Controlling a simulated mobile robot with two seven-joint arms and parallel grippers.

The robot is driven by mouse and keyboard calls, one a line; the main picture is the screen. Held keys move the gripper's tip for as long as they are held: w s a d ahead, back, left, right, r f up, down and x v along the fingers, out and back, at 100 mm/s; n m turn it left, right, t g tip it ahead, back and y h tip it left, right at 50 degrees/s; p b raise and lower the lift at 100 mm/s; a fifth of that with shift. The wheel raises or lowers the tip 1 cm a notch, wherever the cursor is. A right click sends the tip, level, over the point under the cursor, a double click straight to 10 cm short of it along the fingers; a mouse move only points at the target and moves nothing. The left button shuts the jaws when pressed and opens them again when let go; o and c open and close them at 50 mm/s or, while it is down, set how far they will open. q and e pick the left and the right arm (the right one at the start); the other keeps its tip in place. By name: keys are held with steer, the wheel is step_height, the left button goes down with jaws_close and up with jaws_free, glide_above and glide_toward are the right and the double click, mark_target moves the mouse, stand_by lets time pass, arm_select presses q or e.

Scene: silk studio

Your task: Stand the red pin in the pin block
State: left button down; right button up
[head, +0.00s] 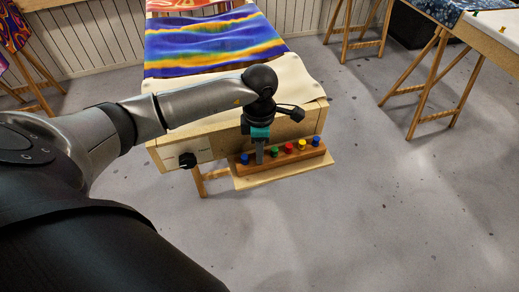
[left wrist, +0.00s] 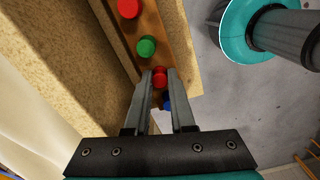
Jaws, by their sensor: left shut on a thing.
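The wooden pin block (head: 298,158) stands on a ledge at the table's front, with a row of coloured pins. My left gripper (head: 259,158) points down at the block and is shut on a red pin (left wrist: 159,77), seen between the fingertips in the left wrist view. The held pin is in line with the row, between a green pin (head: 275,153) and a blue pin (head: 245,158). In the head view my gripper hides it. I cannot tell how deep it sits in the block. Another red pin (head: 288,148) stands beyond the green one. My right gripper is not in view.
A yellow pin (head: 301,145) and another blue pin (head: 315,141) stand at the block's right end. The pale ledge (head: 285,175) sticks out below it. The table front carries a black knob (head: 187,160). Painted silk (head: 205,45) lies behind.

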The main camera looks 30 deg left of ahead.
arm_select(q)
steer(key=c, duration=0.7)
jaws_free()
steer(key=shift+r, duration=0.1)
step_height(320, 180, up, 15)
steer(key=shift+r+p, duration=0.1)
steer(key=shift+p, duration=1.1)
